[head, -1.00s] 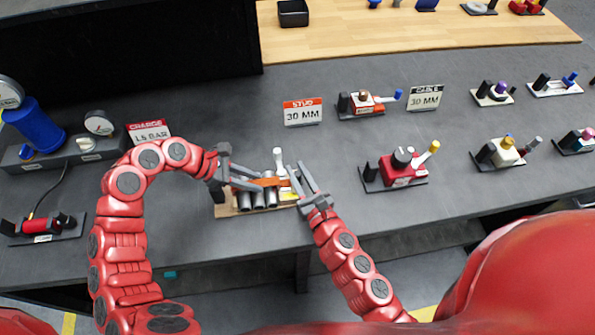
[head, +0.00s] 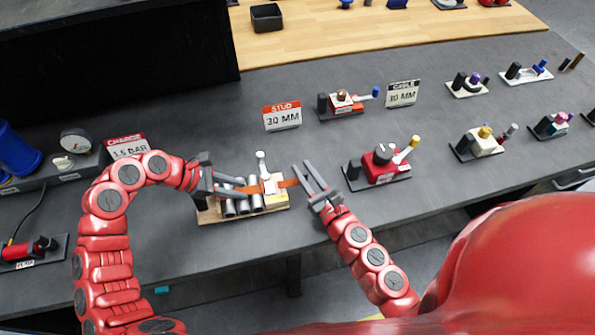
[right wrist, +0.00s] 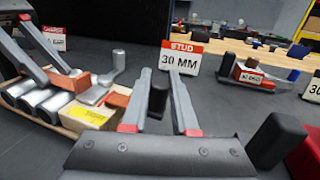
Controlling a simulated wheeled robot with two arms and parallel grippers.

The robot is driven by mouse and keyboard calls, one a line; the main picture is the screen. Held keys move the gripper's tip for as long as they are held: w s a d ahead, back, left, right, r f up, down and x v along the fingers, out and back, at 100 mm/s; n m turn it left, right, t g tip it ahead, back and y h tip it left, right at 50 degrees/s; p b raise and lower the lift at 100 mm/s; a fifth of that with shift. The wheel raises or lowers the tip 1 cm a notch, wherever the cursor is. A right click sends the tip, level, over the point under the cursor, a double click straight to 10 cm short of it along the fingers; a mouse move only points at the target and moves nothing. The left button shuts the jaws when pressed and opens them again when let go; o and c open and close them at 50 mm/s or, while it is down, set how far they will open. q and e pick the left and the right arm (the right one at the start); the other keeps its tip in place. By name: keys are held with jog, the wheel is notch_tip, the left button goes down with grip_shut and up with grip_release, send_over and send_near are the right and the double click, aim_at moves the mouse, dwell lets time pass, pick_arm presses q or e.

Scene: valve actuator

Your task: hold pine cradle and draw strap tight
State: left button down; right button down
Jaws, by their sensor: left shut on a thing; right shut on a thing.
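The pine cradle (head: 212,216) lies near the table's front edge and carries several grey metal cylinders (head: 243,207). An orange strap (head: 288,183) runs over them through a pale buckle block with an upright white lever (head: 262,163). My right gripper (head: 304,182) is shut on the strap's free end, right of the cradle. In the right wrist view the strap (right wrist: 118,99) reaches the left finger of my right gripper (right wrist: 160,100), and a yellow label (right wrist: 85,116) shows on the cradle.
A red "STUD 30 MM" sign (head: 282,117) stands behind the cradle. A red fixture with a yellow-tipped lever (head: 380,165) stands right of my right gripper. A gauge unit (head: 75,141) is at the left. Bare grey table lies between the cradle and the signs.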

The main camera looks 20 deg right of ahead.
jog(key=shift+d+f, duration=0.1)
jog(key=c, duration=0.7)
grip_release()
jog(key=shift+v, duration=3.7)
